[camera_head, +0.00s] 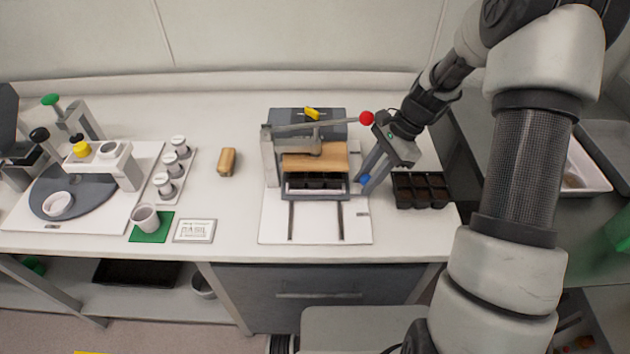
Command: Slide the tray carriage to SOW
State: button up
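The tray carriage (316,194) is a dark frame on the white base plate (270,230) of the bench device, over two dark slots running toward the front edge. A black cell tray (318,181) sits in it, partly under a wooden block (314,162). A blue knob (364,180) shows at the carriage's right side. My gripper (370,178) reaches down from the right, with its fingertips at the blue knob. I cannot tell whether the fingers are closed on it. Any SOW marking is too small to read.
A lever with a red ball (366,118) extends above, close to my gripper. Another black cell tray (421,190) stands to the right. A wooden block (227,161), white jars (172,164) and a label card (195,231) lie left. The base plate's front part is clear.

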jog(key=shift+w+p, duration=0.65)
jog(key=shift+w, duration=4.75)
jog(key=o, duration=0.7)
jog(key=shift+o, duration=0.2)
notch_tip(320, 180, up, 8)
jog(key=p, duration=0.5)
jog(key=shift+s, duration=0.1)
